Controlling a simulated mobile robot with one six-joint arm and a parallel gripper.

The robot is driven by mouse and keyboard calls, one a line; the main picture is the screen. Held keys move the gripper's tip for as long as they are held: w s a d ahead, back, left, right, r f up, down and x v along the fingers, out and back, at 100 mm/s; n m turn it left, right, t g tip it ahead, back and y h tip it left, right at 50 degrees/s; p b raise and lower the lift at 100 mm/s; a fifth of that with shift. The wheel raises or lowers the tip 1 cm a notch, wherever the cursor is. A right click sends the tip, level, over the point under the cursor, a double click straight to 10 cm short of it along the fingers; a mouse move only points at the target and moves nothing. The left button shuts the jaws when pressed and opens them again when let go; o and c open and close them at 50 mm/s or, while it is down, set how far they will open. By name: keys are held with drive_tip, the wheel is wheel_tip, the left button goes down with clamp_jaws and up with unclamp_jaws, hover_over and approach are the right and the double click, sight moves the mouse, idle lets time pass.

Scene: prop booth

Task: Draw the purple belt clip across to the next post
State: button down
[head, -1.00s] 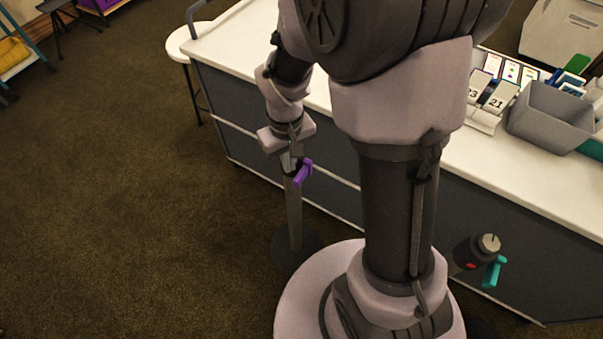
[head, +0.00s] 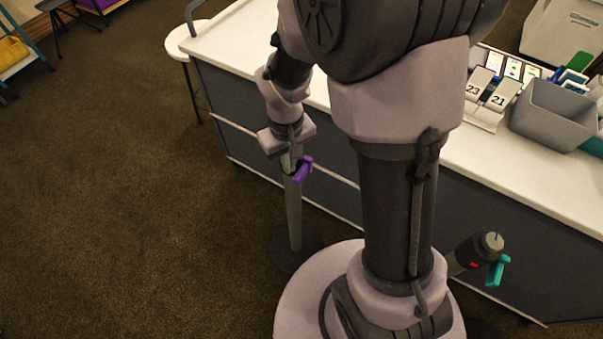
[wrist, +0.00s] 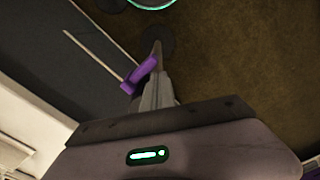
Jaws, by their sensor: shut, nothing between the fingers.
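The purple belt clip (head: 303,171) is at the top of a slim grey post (head: 294,215), which stands on a round dark base beside the counter. My gripper (head: 289,163) is right at the post's top, pointing down, with its fingers shut and empty. In the wrist view the purple clip (wrist: 141,75) lies just left of and beyond the fingertips (wrist: 158,85); whether they touch it I cannot tell. Another post's dark head (head: 480,249) with a teal clip (head: 497,270) shows at the right, past my column; its lower part is hidden.
A long white-topped counter (head: 240,50) with grey sides runs behind both posts. A grey bin (head: 553,115) and number cards (head: 490,95) are on it. A white stool (head: 183,45) stands at its left end. Brown carpet (head: 120,200) at the left is clear.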

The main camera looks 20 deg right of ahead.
wheel_tip(320, 180, down, 4)
drive_tip(key=b, duration=0.3)
drive_tip(key=shift+s+f, duration=0.15)
